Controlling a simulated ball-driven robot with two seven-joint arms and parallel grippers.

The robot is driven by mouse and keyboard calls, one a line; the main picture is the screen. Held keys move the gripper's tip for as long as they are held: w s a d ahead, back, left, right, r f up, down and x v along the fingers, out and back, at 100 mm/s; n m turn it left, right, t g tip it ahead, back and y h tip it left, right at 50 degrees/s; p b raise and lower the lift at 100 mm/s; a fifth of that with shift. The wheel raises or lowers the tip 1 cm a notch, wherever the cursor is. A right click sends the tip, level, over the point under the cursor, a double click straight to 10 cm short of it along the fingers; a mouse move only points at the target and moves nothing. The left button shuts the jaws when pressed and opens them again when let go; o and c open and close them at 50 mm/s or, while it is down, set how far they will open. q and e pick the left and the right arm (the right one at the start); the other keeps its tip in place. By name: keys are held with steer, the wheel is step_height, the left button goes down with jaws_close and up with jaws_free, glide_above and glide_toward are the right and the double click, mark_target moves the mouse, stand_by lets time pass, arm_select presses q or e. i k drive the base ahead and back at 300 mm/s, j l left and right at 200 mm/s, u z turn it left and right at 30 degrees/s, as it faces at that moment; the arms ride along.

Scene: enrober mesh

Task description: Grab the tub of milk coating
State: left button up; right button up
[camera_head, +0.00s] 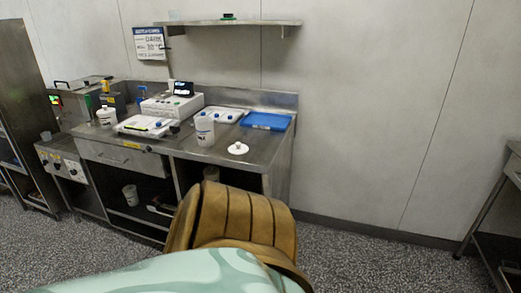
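Several pale tubs show, and their labels are too small to read, so I cannot tell which holds milk coating. One tub (205,131) with a dark-marked label stands upright on the steel bench near its middle. A tub with a knobbed lid (107,117) stands at the bench's left part. A white round lid (238,148) lies on the bench top. Neither of my grippers is in view.
The steel bench (262,160) also carries a white device (172,107), white trays (145,126) and a blue tray (265,121). A wall shelf (232,23) hangs above. A steel table (507,190) stands at the right edge. Floor between them is open.

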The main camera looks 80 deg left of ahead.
mark_target(204, 125)
steer(key=i+u, duration=0.15)
steer(key=u, duration=0.3)
steer(key=i+u, duration=0.15)
steer(key=u, duration=0.35)
steer(key=i+l+u, duration=0.15)
steer(key=u, duration=0.3)
steer(key=i+l+u, duration=0.1)
steer(key=u, duration=0.4)
steer(key=i+l+u, duration=0.1)
steer(key=u, duration=0.35)
steer(key=i+l+u, duration=0.2)
steer(key=u, duration=0.25)
steer(key=i+l+u, duration=0.2)
steer(key=u, duration=0.25)
steer(key=i+l+u, duration=0.15)
steer(key=l+u, duration=0.15)
steer(key=u, duration=0.15)
